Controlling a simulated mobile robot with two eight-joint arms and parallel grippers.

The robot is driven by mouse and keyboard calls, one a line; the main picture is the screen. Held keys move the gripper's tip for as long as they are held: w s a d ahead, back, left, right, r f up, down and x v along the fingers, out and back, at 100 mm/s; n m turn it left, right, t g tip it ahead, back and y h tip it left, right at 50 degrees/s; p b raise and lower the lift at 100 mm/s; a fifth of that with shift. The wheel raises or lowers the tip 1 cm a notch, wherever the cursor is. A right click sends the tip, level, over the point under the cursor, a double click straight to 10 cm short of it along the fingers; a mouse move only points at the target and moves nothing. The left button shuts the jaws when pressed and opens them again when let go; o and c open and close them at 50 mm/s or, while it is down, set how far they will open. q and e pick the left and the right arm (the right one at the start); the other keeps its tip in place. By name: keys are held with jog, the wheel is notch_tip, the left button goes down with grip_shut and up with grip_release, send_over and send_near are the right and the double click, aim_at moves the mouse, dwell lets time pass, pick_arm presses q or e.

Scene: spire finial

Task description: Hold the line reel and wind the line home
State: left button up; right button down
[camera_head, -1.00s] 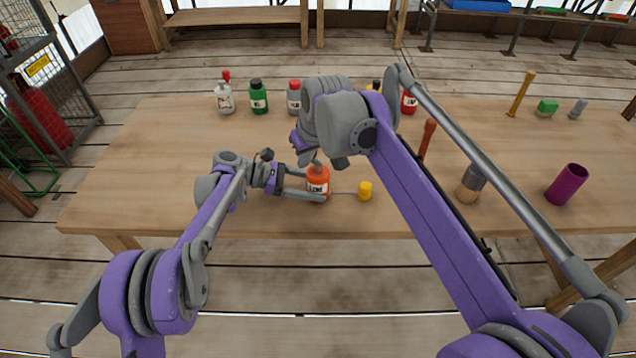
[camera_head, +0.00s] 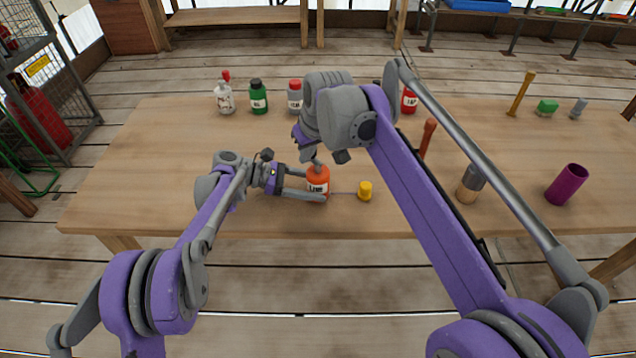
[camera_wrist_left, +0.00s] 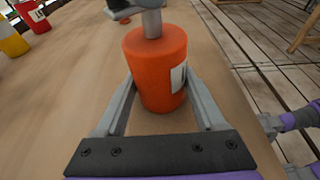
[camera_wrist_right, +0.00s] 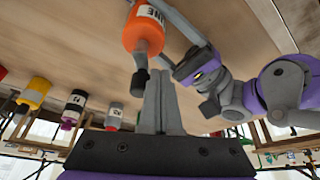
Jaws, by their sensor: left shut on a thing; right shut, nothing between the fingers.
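The orange line reel (camera_head: 318,188) stands upright near the table's front edge, its label partly showing. A grey post rises from its top. My left gripper (camera_wrist_left: 163,92) is shut around its sides; the reel also shows in the left wrist view (camera_wrist_left: 155,55). A thin purple line runs right from it to a small yellow piece (camera_head: 365,192) on the table. My right gripper (camera_wrist_right: 159,80) is shut and empty above the reel. In the right wrist view a black knob (camera_wrist_right: 138,84) on the reel's grey stem is beside its fingertips; I cannot tell if they touch.
Bottles stand along the table's back, including a green one (camera_head: 258,98) and a grey one (camera_head: 294,97). To the right are a purple cup (camera_head: 567,184) and a grey-and-tan cylinder (camera_head: 470,185). The table (camera_head: 130,190) is clear at the left.

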jog(key=shift+w, duration=0.55)
dwell(0.4)
jog(key=shift+w, duration=0.2)
jog(key=shift+w+d, duration=0.2)
jog(key=shift+w, duration=0.1)
dwell(0.4)
jog(key=shift+w+d, duration=0.25)
jog(key=shift+w, duration=0.05)
jog(key=shift+w+d, duration=0.1)
jog(key=shift+d, duration=0.2)
dwell(0.5)
jog(key=shift+a, duration=0.15)
jog(key=shift+a, duration=0.3)
jog(key=shift+r, duration=3.5)
